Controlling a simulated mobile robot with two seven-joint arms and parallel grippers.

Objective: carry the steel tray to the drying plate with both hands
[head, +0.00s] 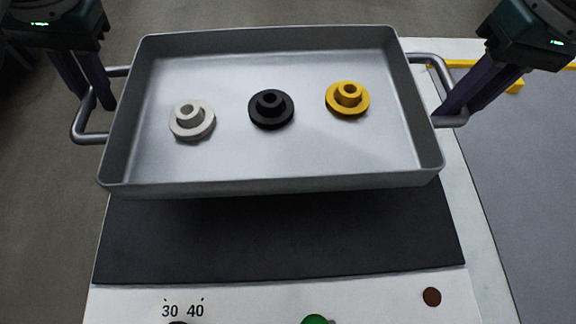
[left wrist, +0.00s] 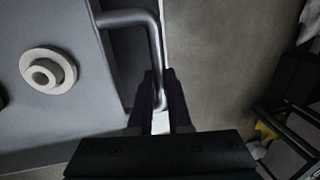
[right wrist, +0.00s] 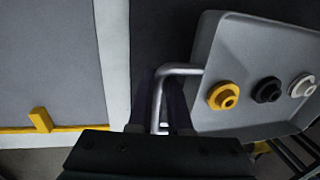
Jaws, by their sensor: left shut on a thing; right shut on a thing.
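The steel tray (head: 270,165) is in the middle of the head view, held by its two side handles above a black plate (head: 280,240). In the tray lie a white flanged piece (head: 192,121), a black one (head: 271,109) and a yellow one (head: 347,99), spaced apart in a row. My left gripper (head: 96,100) is shut on the left handle, which also shows in the left wrist view (left wrist: 130,18). My right gripper (head: 447,108) is shut on the right handle, also seen in the right wrist view (right wrist: 180,71). The plate's far part is hidden behind the tray.
The black plate lies on a white worktop (head: 245,300). Near its front edge are the marks 30 and 40, a green knob (head: 315,320) and a brown round button (head: 432,296). A yellow strip (head: 470,64) runs along the grey surface at the right.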

